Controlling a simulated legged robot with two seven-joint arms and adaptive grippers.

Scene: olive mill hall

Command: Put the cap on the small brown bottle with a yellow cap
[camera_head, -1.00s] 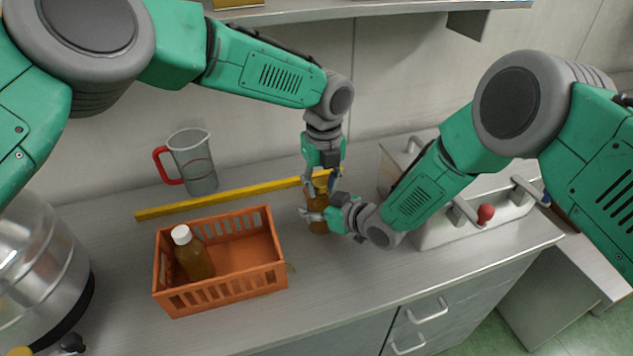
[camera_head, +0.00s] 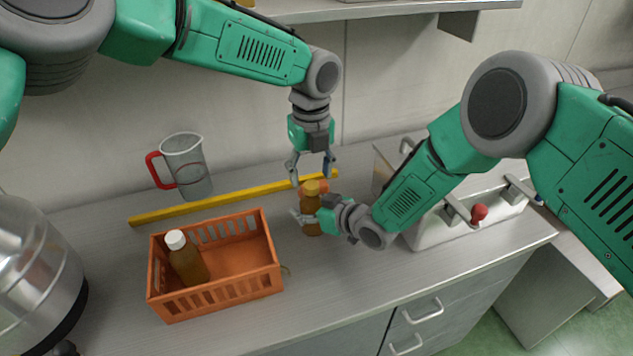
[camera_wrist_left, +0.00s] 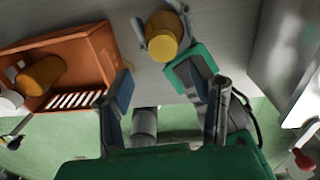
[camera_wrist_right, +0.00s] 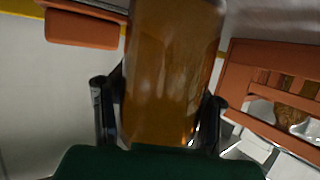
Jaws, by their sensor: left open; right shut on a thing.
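The small brown bottle (camera_head: 311,214) stands upright on the worktop, right of the orange crate. The yellow cap (camera_head: 311,187) sits on top of its neck; how tight it is I cannot tell. My right gripper (camera_head: 309,217) is shut around the bottle's body. The bottle (camera_wrist_right: 170,75) fills the middle of the right wrist view, between the fingers. My left gripper (camera_head: 311,174) is open and empty just above and behind the cap. In the left wrist view the cap (camera_wrist_left: 163,47) shows beyond the open fingers, apart from them.
The orange crate (camera_head: 215,296) holds a white-capped brown bottle (camera_head: 187,257). A yellow bar (camera_head: 222,199) lies behind it, near a red-handled jug (camera_head: 184,165). An orange block (camera_wrist_right: 82,28) lies behind the bottle. A pale unit with a red knob (camera_head: 479,212) stands right.

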